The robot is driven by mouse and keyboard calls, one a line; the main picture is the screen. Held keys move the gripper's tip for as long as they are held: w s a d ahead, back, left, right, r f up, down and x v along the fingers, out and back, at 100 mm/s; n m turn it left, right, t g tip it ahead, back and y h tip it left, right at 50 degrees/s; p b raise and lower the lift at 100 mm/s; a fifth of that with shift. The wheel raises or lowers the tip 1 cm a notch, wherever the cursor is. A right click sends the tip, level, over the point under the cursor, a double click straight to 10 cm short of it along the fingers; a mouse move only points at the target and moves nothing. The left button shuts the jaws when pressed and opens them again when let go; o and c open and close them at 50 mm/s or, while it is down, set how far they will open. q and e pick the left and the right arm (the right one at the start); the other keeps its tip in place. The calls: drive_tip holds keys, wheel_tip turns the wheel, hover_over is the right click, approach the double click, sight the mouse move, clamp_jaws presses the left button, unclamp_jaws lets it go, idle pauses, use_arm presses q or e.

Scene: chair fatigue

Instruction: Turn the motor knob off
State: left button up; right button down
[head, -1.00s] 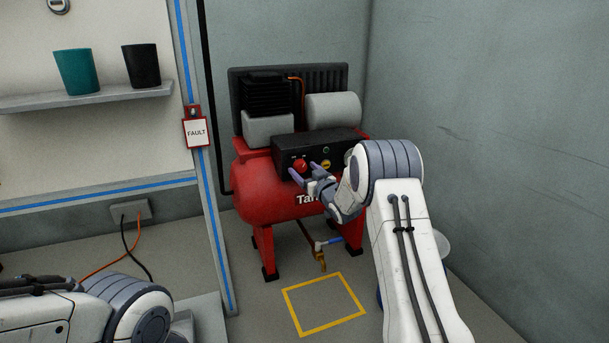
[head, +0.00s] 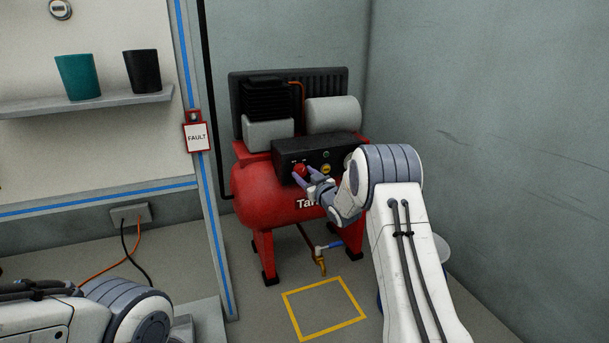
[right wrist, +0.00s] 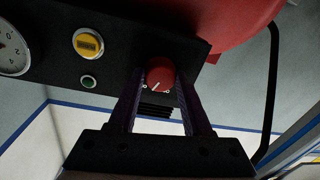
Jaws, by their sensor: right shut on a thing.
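The motor knob (head: 299,169) is a round red knob on the black control panel of a red compressor. In the right wrist view the knob (right wrist: 161,72) shows a white pointer line slanting toward the lower left of the picture, with small white marks below it. My right gripper (head: 303,173) is shut on the knob. Its two dark fingers (right wrist: 161,82) flank the knob on both sides in the wrist view. The panel's lettering is too small to read in the head view. Only part of my left arm shows, and its gripper is out of view.
On the panel (head: 287,155) a yellow-labelled button (right wrist: 88,43), a small green button (right wrist: 89,81) and a gauge (right wrist: 11,52) sit beside the knob. A FAULT sign (head: 197,136) hangs left. A yellow floor square (head: 289,305) lies below, empty.

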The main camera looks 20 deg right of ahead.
drive_tip(key=n, duration=0.2)
drive_tip(key=shift+n, duration=0.3)
drive_tip(key=n, duration=0.2)
drive_tip(key=shift+n, duration=0.3)
drive_tip(key=n+b, duration=0.1)
drive_tip(key=n, duration=0.3)
drive_tip(key=shift+a+n+h, duration=0.1)
drive_tip(key=shift+n+h, duration=0.2)
drive_tip(key=shift+h, duration=0.1)
drive_tip(key=shift+g, duration=0.3)
drive_tip(key=shift+c, duration=1.7)
unclamp_jaws()
drive_tip(key=shift+r, duration=0.1)
